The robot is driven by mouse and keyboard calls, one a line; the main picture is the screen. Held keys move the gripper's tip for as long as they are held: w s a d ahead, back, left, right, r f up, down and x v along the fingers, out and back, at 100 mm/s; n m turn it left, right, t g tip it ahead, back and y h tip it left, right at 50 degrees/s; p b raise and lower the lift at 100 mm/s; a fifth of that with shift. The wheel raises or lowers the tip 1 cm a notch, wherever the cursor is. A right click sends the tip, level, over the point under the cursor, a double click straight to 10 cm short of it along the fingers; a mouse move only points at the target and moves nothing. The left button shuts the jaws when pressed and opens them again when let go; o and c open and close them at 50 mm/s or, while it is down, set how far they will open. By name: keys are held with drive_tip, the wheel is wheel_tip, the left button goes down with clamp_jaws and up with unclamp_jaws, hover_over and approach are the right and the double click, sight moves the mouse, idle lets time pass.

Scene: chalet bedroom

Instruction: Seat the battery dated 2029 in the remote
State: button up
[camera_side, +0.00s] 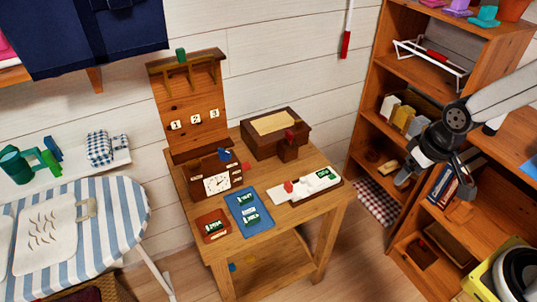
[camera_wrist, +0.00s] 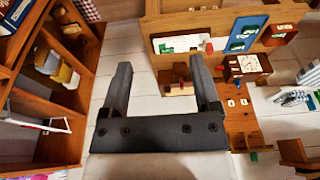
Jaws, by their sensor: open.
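A pale remote (camera_side: 312,187) lies on a dark base at the right front of the small wooden table, with a green piece at its far end. A blue tray (camera_side: 240,196) left of it holds dark green batteries (camera_side: 251,219) with pale labels. A brown tray (camera_side: 203,219) at the front left corner holds another labelled green piece. The dates are too small to read. My gripper (camera_side: 434,183) is open and empty, well right of the table and apart from everything. In the wrist view my gripper (camera_wrist: 160,66) shows two spread fingers, with the remote (camera_wrist: 180,43) beyond them.
A bookcase (camera_side: 380,70) stands behind and beside my arm. A striped ironing board (camera_side: 120,210) is at left.

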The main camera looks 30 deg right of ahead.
drive_tip(key=w+a+f+n+y, duration=0.1)
drive_tip(key=w+a+n, duration=0.15)
drive_tip(key=w, duration=0.25)
drive_tip(key=w+a+f+n, duration=0.2)
drive_tip(key=w+n, duration=0.1)
drive_tip(key=w, duration=0.2)
drive_tip(key=n+g+y, duration=0.3)
drive_tip(key=n, duration=0.9)
approach(252, 217)
drive_tip(key=shift+s+f+n+y, duration=0.15)
drive_tip(key=shift+f+n+y, duration=0.2)
drive_tip(key=shift+f, duration=0.2)
drive_tip(key=shift+x, duration=1.25)
drive_tip(key=shift+f, duration=0.15)
drive_tip(key=shift+x, duration=2.5)
drive_tip(key=shift+c, duration=0.2)
